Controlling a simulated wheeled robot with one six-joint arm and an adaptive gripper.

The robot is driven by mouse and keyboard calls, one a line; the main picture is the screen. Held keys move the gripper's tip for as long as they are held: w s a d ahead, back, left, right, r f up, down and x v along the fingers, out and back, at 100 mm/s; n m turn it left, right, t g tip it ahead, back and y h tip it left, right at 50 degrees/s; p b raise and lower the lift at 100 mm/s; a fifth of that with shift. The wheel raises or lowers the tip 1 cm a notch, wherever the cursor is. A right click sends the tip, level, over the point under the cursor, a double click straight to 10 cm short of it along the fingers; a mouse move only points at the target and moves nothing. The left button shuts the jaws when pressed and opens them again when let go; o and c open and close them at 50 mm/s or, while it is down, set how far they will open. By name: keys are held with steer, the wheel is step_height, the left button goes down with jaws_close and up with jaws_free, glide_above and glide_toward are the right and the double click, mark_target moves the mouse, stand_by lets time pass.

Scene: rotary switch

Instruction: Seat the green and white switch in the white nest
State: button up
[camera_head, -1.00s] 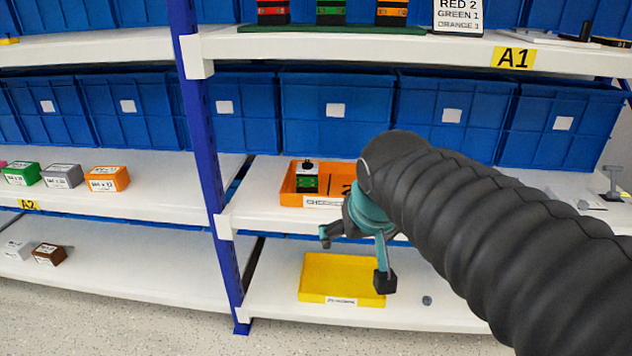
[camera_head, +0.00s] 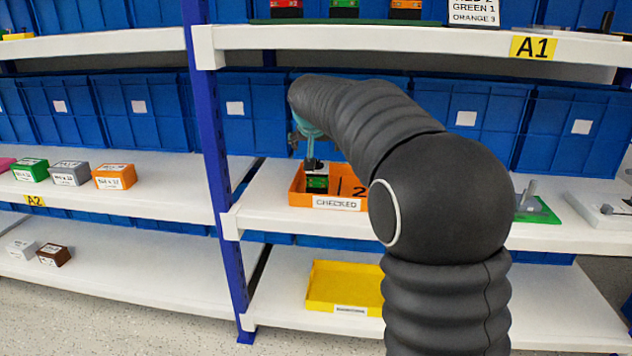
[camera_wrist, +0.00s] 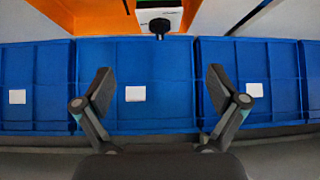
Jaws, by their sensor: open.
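The green and white switch (camera_head: 317,182) stands in the left part of an orange tray marked CHECKED (camera_head: 336,203), on the middle shelf. Its white top and black knob (camera_wrist: 160,22) show at the top of the wrist view, ahead of and between the fingers. My gripper (camera_wrist: 160,85) is open with nothing between its fingers. In the head view my gripper (camera_head: 307,146) is above the switch and partly hidden by my arm. I cannot make out the white nest for certain; a white plate (camera_head: 585,212) with grey parts lies at the right of the middle shelf.
Blue bins (camera_head: 250,118) line the back of the shelf. A blue upright (camera_head: 208,130) stands left of the orange tray. The upper shelf (camera_head: 380,38) overhangs. A green plate (camera_head: 540,212) lies at right, and a yellow tray (camera_head: 342,287) sits on the shelf below.

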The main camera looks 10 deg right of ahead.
mark_target(318, 160)
steer(key=x, duration=1.3)
steer(key=shift+f+b, duration=0.2)
steer(key=shift+b, duration=0.2)
steer(key=c, duration=1.4)
steer(key=shift+r, duration=0.1)
